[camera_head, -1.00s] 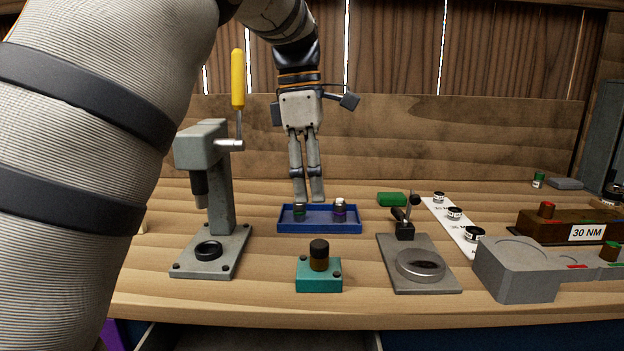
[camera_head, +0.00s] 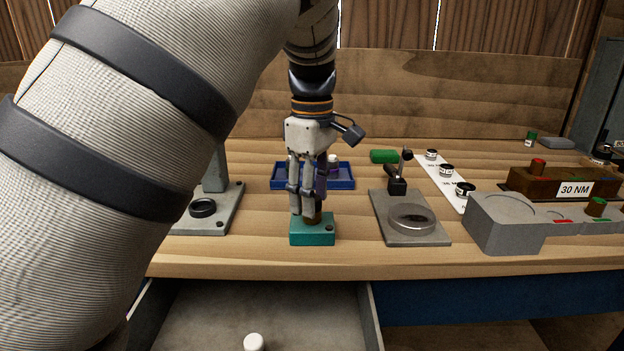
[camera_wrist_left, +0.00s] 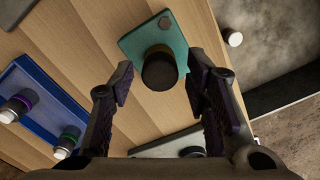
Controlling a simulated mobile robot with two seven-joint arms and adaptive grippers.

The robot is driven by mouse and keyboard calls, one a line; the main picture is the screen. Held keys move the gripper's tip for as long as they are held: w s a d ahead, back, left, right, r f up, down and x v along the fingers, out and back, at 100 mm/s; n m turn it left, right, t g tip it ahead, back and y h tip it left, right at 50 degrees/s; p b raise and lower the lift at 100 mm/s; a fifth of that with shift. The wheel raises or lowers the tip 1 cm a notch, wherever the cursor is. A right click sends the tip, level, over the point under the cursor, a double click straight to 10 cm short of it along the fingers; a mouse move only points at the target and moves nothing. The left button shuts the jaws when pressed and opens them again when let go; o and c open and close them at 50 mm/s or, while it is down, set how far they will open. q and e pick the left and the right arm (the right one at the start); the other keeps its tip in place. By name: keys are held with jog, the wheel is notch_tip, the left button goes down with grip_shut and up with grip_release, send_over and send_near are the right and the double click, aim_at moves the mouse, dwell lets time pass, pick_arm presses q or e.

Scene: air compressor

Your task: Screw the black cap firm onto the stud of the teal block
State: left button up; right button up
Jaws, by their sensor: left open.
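The teal block (camera_head: 312,234) sits near the front edge of the bench. In the left wrist view it is the teal plate (camera_wrist_left: 150,42) with a hex bolt at its corner. The black cap (camera_wrist_left: 159,72) stands upright on its brown stud (camera_head: 313,220); how tightly it sits cannot be told. My left gripper (camera_head: 307,212) points down over the block, its fingers open on either side of the cap. In the wrist view a gap shows between cap and fingers. In the head view the fingers mostly hide the cap. My right gripper is not in view.
A blue tray (camera_head: 344,184) with small capped vials lies behind the gripper. A grey press stand (camera_head: 225,211) is left of the block, and a grey fixture plate (camera_head: 428,235) is right. An open drawer (camera_head: 190,315) lies below the bench edge. Bare wood surrounds the block.

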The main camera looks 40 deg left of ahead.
pick_arm(q)
grip_shut()
jog(key=shift+f, duration=0.1)
dwell(0.3)
